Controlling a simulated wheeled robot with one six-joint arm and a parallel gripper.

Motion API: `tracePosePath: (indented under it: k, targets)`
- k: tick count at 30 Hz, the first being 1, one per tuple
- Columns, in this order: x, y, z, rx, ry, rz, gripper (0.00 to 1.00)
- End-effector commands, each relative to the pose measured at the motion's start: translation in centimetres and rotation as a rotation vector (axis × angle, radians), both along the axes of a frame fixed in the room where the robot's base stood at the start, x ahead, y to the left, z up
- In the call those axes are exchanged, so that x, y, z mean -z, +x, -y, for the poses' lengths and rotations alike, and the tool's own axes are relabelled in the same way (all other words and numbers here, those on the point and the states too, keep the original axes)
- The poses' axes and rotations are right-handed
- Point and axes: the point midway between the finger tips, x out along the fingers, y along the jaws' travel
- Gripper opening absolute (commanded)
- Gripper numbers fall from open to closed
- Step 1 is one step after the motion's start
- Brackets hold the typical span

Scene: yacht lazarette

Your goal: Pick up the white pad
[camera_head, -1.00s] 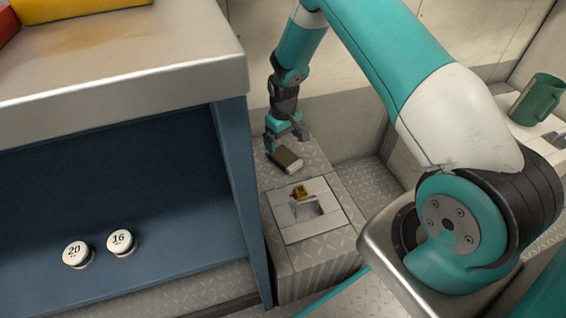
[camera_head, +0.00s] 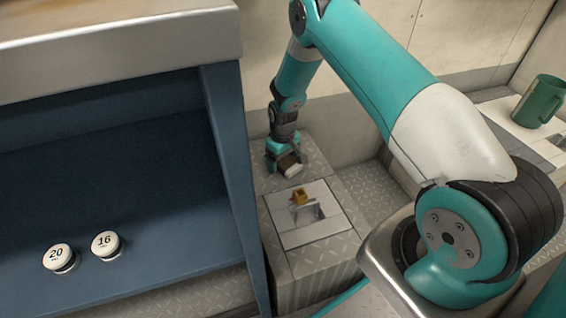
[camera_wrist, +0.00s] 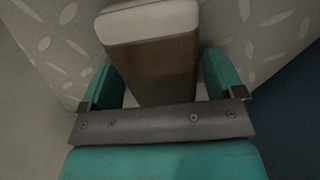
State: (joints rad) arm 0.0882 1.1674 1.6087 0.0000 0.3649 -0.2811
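The white pad (camera_wrist: 150,22) is a block with a pale white face and a brown body. In the head view the pad (camera_head: 294,170) lies on the grey tread-plate locker top, beyond a pale square panel. My gripper (camera_head: 283,156) is low over it, pointing down. In the wrist view my gripper's teal fingers (camera_wrist: 163,82) stand on either side of the brown part, with narrow gaps visible beside it. The gripper looks open around the pad. The pad's underside is hidden.
A blue bench (camera_head: 228,130) with a metal top stands close on the left, with two round caps (camera_head: 105,244) marked 20 and 16. A green mug (camera_head: 539,101) stands far right.

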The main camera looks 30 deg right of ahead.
Motion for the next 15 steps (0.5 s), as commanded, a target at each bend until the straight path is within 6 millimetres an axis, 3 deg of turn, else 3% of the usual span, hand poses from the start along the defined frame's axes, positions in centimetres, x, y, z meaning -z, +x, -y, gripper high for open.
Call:
tracePosePath:
  k: [1, 5, 15]
  targets:
    - [-0.01, -0.01, 0.00, 0.000, 0.000, 0.000, 0.76]
    - [-0.02, -0.02, -0.01, 0.000, 0.000, 0.000, 0.46]
    - [-0.27, -0.01, 0.00, 0.000, 0.000, 0.000, 0.42]
